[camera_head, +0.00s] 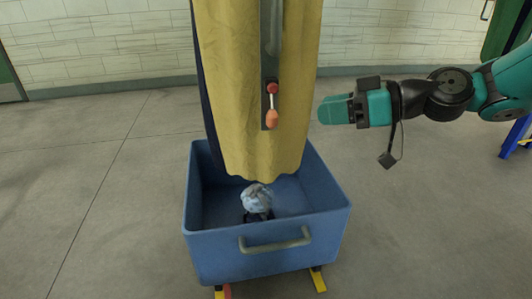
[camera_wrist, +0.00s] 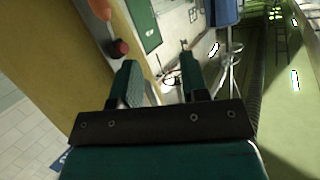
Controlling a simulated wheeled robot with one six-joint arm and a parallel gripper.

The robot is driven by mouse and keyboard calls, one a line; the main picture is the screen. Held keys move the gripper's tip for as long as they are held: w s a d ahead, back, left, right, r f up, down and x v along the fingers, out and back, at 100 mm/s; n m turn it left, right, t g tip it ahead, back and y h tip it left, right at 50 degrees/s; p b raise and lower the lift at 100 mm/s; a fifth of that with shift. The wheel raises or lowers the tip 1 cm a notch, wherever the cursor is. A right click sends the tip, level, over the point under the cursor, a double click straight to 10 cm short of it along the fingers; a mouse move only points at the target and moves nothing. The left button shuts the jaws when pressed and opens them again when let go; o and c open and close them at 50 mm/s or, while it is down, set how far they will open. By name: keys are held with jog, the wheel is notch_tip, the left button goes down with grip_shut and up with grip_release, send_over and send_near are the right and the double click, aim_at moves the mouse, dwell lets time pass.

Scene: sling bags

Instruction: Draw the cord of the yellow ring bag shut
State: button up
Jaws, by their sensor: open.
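The yellow bag (camera_head: 235,85) hangs down from above the top edge of the head view, its lower end inside a blue bin; its ring and mouth are out of frame. A grey strip (camera_head: 271,40) runs down its front. On the strip are a red knob (camera_head: 272,88) and, just below, an orange toggle (camera_head: 272,118) joined by a short pale piece. My gripper (camera_head: 322,110) is right of the toggle, apart from it and empty. In the wrist view its fingers (camera_wrist: 161,78) stand apart, with the red knob (camera_wrist: 120,48) and orange toggle (camera_wrist: 100,9) beyond at upper left.
The blue bin (camera_head: 215,246) with a grey handle stands under the bag on yellow-marked feet. A crumpled pale-blue bundle (camera_head: 257,196) lies in it. Bare grey floor (camera_head: 420,230) is free to the right. A blue frame (camera_head: 516,137) stands at the right edge.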

aim_at(272, 119)
jog(key=w+d+f+t+y+b, duration=0.3)
jog(key=w+f+b, duration=0.3)
jog(key=f, duration=0.2)
jog(key=p+x, duration=0.2)
jog(key=x, duration=1.5)
jog(key=shift+w+f, duration=0.2)
jog(key=shift+w, duration=0.1)
jog(key=shift+d, duration=0.15)
grip_shut()
jog(key=shift+f, duration=0.15)
